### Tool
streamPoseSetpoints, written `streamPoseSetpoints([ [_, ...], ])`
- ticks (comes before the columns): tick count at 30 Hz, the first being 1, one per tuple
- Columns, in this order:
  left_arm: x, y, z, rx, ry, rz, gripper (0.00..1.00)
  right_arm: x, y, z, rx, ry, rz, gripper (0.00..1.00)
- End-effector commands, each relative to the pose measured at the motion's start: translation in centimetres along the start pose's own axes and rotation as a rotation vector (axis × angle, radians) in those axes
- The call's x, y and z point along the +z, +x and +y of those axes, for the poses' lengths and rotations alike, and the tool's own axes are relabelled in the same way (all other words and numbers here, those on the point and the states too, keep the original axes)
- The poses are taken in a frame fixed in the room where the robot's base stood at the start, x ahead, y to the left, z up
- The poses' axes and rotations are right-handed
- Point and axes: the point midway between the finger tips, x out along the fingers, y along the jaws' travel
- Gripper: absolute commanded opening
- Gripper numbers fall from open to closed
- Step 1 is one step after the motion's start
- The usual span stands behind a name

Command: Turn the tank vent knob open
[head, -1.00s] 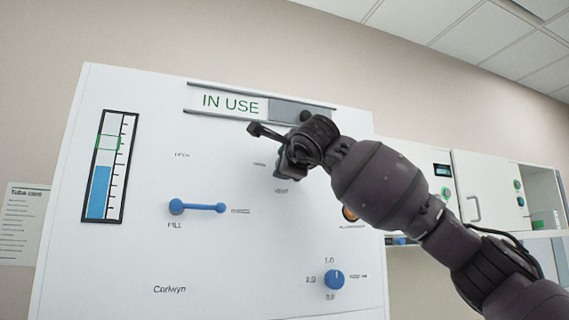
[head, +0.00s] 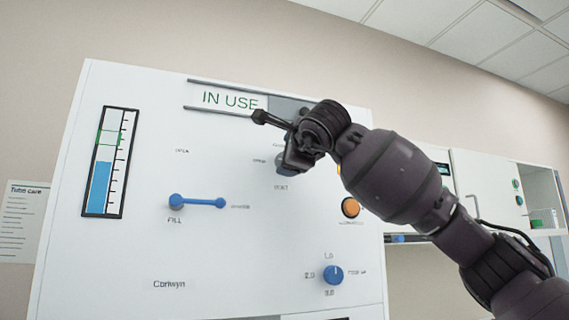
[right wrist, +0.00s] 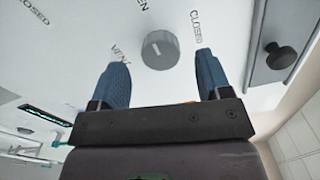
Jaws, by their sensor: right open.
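The vent knob (right wrist: 160,50) is a round grey dial with a pale mark on its face, on the white panel (head: 110,270). In the right wrist view it lies between and just beyond the two blue fingertips of my right gripper (right wrist: 163,65), with a gap on each side. The gripper is open and empty. OPEN, CLOSED and VENT labels surround the knob. In the head view the knob (head: 284,168) is mostly hidden behind my right gripper (head: 292,160). My left gripper is not in view.
A blue FILL lever (head: 198,202), a blue dial (head: 334,274) and an orange button (head: 350,207) sit on the panel. An IN USE slider sign (head: 231,98) with a black knob (right wrist: 279,56) is close to the gripper. A level gauge (head: 108,163) is at left.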

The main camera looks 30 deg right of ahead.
Motion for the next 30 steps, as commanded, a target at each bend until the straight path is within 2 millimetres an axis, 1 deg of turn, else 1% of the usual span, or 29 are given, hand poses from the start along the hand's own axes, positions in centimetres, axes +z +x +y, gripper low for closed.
streamPoseSetpoints([
  [1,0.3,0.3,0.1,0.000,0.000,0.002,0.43,0.0,-1.0,0.2,-0.003,-0.001,-0.002,0.71],
  [6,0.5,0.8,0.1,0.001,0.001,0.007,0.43,0.0,-4.0,0.2,-0.002,-0.001,-0.001,0.71],
  [9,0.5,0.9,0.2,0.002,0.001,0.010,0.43,0.0,-5.4,0.1,-0.001,0.000,-0.002,0.71],
  [12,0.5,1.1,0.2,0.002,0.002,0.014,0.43,0.0,-6.3,0.1,-0.001,0.000,-0.002,0.71],
  [18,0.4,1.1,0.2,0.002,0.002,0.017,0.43,0.0,-7.0,0.0,0.000,-0.001,-0.001,0.71],
  [30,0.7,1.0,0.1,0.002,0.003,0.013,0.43,0.0,-7.0,0.0,0.000,-0.001,-0.001,0.71],
])
